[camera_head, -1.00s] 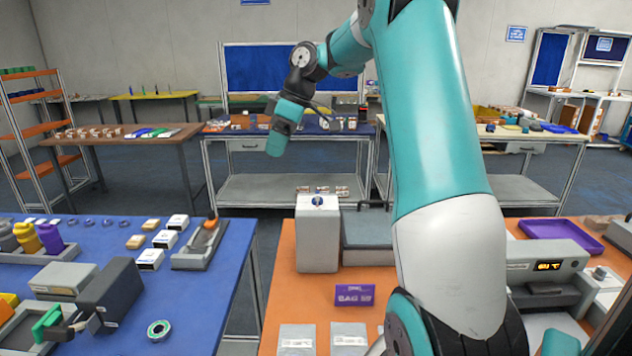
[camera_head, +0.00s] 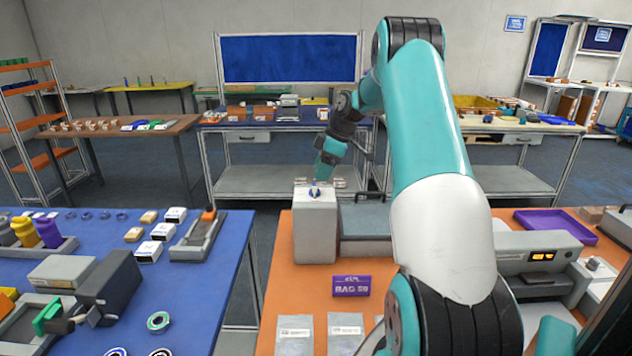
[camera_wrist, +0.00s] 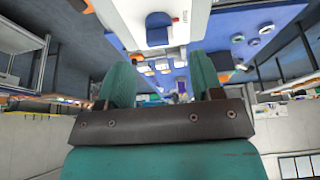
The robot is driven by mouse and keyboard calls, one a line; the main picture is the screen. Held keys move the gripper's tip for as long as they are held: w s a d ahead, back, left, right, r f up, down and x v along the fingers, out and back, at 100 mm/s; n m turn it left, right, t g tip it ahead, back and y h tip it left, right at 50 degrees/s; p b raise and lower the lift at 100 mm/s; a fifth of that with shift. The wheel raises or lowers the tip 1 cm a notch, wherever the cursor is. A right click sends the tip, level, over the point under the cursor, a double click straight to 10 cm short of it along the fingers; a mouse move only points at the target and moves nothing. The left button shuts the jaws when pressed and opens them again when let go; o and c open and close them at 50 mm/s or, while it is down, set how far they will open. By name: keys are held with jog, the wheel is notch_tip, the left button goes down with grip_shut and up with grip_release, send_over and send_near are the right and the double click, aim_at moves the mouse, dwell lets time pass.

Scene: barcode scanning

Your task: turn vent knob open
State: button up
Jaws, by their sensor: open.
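A light grey box (camera_head: 315,230) stands on the orange table, with a small blue knob (camera_head: 315,191) on its top. In the wrist view the blue knob (camera_wrist: 158,28) sits on the box's pale top face (camera_wrist: 192,18), beyond the fingertips. My gripper (camera_head: 322,174) is just above and behind the box in the head view, pointing down. In the wrist view its two teal fingers (camera_wrist: 161,72) are apart with nothing between them. The knob is apart from the fingers. Small marking sits beside it, too small to read.
A grey case with a handle (camera_head: 366,222) stands right beside the box. A purple bag label block (camera_head: 351,286) and several flat pouches (camera_head: 294,335) lie in front. A blue table (camera_head: 205,300) with small items is at left, a gap between the tables.

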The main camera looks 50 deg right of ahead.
aim_at(315, 184)
jog(key=shift+p+x, duration=0.5)
jog(key=shift+x, duration=1.9)
jog(key=c, duration=0.9)
